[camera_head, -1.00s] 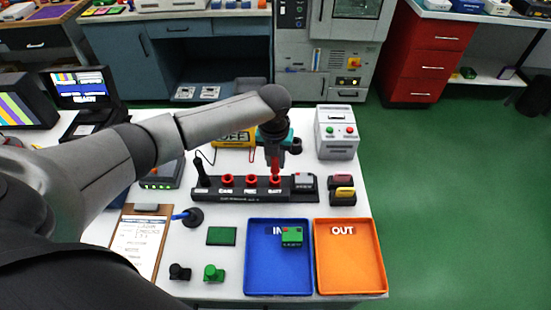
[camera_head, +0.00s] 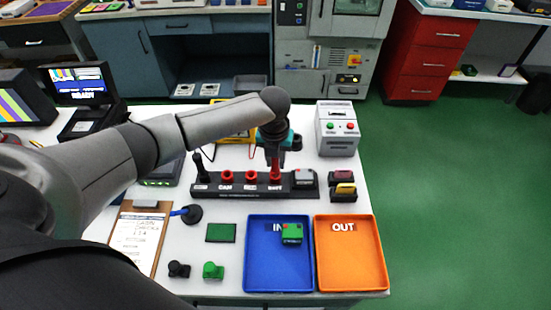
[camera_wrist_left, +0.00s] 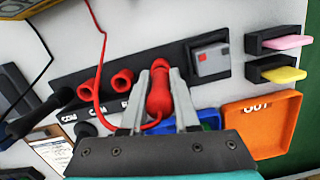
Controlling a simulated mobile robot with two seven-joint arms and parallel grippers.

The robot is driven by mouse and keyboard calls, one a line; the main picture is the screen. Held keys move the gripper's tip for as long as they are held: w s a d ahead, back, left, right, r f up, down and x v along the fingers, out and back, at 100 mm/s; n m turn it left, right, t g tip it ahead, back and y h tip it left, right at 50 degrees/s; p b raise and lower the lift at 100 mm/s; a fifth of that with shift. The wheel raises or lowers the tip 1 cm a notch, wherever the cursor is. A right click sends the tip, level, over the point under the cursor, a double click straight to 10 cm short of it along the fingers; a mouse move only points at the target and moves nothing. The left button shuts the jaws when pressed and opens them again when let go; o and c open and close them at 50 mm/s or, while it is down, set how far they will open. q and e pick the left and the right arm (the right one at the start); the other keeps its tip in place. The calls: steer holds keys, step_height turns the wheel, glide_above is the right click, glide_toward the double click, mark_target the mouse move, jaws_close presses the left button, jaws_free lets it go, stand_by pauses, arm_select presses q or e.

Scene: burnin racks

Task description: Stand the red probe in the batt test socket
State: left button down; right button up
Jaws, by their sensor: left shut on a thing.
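The red probe (camera_head: 275,167) is upright at the batt test socket (camera_head: 275,180) in the black socket strip (camera_head: 238,191). Its lower end meets the red ring there; I cannot tell how deep it sits. My left gripper (camera_head: 276,153) is shut on the probe from above. In the left wrist view the gripper (camera_wrist_left: 160,100) has a finger on each side of the red probe (camera_wrist_left: 159,92), which hides the batt socket. A red lead trails from the probe. My right gripper is not in view.
A black probe (camera_head: 198,165) stands at the strip's left end, beside two empty red sockets (camera_head: 226,176). A grey block (camera_head: 304,177) sits at the right end. Blue (camera_head: 264,272) and orange (camera_head: 350,276) trays lie in front; a grey box with buttons (camera_head: 337,140) stands behind right.

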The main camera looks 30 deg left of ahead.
arm_select(q)
steer(key=shift+f+b, duration=0.4)
steer(key=shift+f, duration=0.4)
steer(key=c, duration=0.6)
jaws_free()
steer(key=shift+r, duration=0.1)
steer(key=r, duration=0.5)
steer(key=s+r+p, duration=0.1)
steer(key=r, duration=0.4)
steer(key=s+r+p, duration=0.1)
steer(key=r, duration=0.4)
steer(key=shift+d, duration=0.25)
